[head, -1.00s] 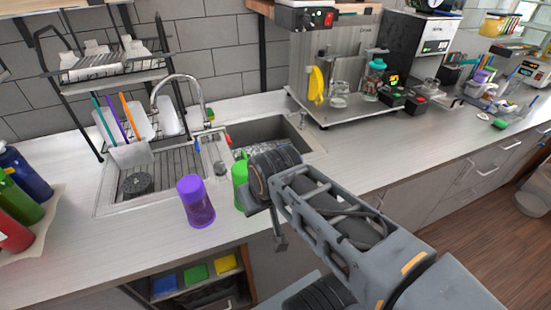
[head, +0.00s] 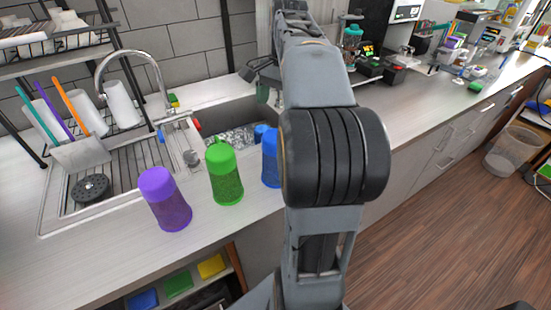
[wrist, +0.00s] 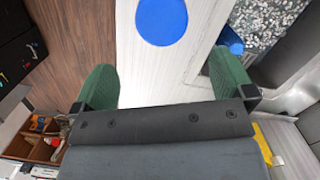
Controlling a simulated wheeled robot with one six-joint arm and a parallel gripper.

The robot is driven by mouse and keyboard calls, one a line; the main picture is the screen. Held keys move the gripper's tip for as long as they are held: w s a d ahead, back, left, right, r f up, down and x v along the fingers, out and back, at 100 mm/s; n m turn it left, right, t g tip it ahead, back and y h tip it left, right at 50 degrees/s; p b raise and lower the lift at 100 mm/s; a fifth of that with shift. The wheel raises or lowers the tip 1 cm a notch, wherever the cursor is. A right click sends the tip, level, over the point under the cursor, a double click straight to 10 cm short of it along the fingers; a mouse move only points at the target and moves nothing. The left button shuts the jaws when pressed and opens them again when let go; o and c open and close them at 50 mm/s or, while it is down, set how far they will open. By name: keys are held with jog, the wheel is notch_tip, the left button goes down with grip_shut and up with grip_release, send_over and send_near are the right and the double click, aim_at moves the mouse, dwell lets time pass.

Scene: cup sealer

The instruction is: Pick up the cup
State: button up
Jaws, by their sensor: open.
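Three cups stand in a row on the counter's front part in the head view: a purple cup (head: 165,199), a green cup (head: 224,175) and a blue cup (head: 270,158). My arm hides the blue cup's right side. My gripper (head: 257,85) shows small near the sink's back edge in the head view, partly hidden by my arm. In the wrist view my gripper (wrist: 166,84) is open with nothing between its green fingers. A round blue shape, apparently the blue cup (wrist: 162,20), lies ahead of the fingers, apart from them.
A faucet (head: 135,70) and a drying rack (head: 50,42) stand at the left. A waste bin (head: 513,150) stands on the floor at right. The counter's right part has free room.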

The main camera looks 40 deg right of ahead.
aim_at(276, 135)
jog(key=f, duration=0.4)
jog(key=a+f, duration=0.1)
jog(key=f, duration=0.6)
jog(key=shift+s+a+f, duration=0.1)
jog(key=shift+a+f, duration=0.2)
jog(key=shift+c, duration=0.5)
jog(key=c, duration=0.9)
jog(key=shift+o, duration=0.2)
jog(key=shift+r, duration=0.1)
